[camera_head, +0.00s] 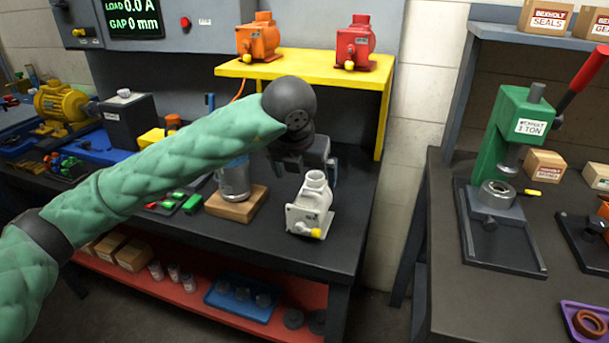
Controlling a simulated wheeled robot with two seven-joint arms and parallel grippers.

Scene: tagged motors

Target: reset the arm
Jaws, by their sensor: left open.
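My left arm reaches in from the left in a green quilted sleeve. Its gripper (305,172) is above the dark bench (270,250), partly hidden by the black wrist joint, and it is open. A white motor (310,205) with a yellow knob stands on the bench, just in front of and below the gripper. An orange motor (258,38) and a red motor (355,44) stand on a yellow shelf (310,62) behind. No tag can be read on the motors. My right gripper is not in view.
A metal cylinder (234,182) on a wooden block stands left of the white motor. A green press (513,135) stands on the right bench (460,300). A yellow motor (62,102) sits at the far left. Bare bench surrounds the white motor's front and right.

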